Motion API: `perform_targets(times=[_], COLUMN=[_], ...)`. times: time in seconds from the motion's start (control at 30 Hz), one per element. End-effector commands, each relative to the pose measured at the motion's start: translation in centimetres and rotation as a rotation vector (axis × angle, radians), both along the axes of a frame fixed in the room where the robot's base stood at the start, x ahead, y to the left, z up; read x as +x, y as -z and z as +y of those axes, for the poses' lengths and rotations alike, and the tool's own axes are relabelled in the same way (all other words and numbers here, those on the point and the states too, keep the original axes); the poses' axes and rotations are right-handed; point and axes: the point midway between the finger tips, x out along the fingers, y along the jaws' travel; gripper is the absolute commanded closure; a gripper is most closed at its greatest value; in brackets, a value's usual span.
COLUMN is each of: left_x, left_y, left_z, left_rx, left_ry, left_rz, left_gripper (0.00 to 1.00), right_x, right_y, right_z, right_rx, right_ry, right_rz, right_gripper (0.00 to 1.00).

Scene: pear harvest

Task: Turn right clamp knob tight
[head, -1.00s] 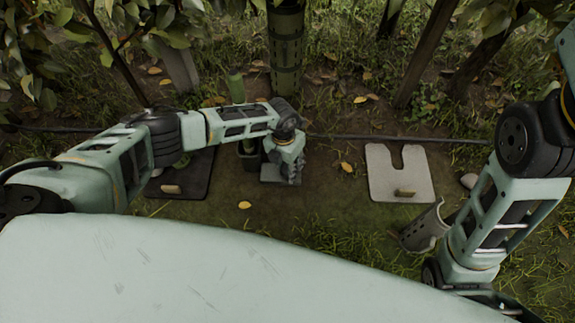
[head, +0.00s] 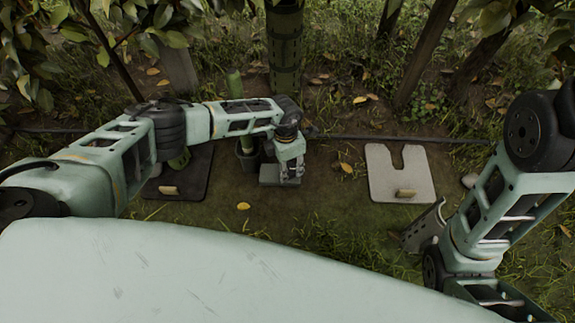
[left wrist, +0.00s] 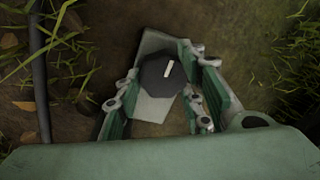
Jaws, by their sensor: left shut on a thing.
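The clamp knob (left wrist: 158,82) is dark, many-sided and has a white mark on top, slanting slightly, in the left wrist view. It sits on a pale grey-green block (left wrist: 153,108), which also shows in the head view (head: 270,175) on the ground near the middle. My left gripper (head: 291,172) reaches down at the right side of that block. In the left wrist view its fingers (left wrist: 161,78) are on both sides of the knob, shut on it. The knob is hidden by the gripper in the head view. My right gripper is out of view.
A pale notched board (head: 401,181) lies to the right, near an open curved sleeve (head: 424,228). A trunk with a green wrap (head: 285,60) stands behind, with a hose (head: 390,138) crossing the ground.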

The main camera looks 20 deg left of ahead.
Motion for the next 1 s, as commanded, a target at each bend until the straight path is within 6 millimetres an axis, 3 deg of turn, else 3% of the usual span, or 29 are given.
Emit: perform_targets(times=[0.03, 0.43, 0.47, 0.6, 1.0], left_x=[0.03, 0.09, 0.1, 0.06, 0.16], left_y=[0.28, 0.25, 0.25, 0.24, -0.35], left_z=[0.98, 0.99, 1.0, 0.93, 0.37], left_rx=[0.018, 0.018, 0.018, 0.016, 0.006], left_ry=[-0.001, 0.002, 0.002, 0.002, 0.005], left_rz=[0.0, -0.002, -0.002, 0.0, -0.003], left_gripper=[0.9, 0.9, 0.61, 0.49, 0.47], right_x=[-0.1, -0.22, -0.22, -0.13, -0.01], right_y=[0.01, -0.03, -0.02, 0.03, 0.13], right_z=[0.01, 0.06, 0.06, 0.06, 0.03], right_rx=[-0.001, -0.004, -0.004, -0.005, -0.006], right_ry=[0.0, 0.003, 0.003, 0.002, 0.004], right_rz=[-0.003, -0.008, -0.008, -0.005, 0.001], right_gripper=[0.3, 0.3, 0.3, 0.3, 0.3])
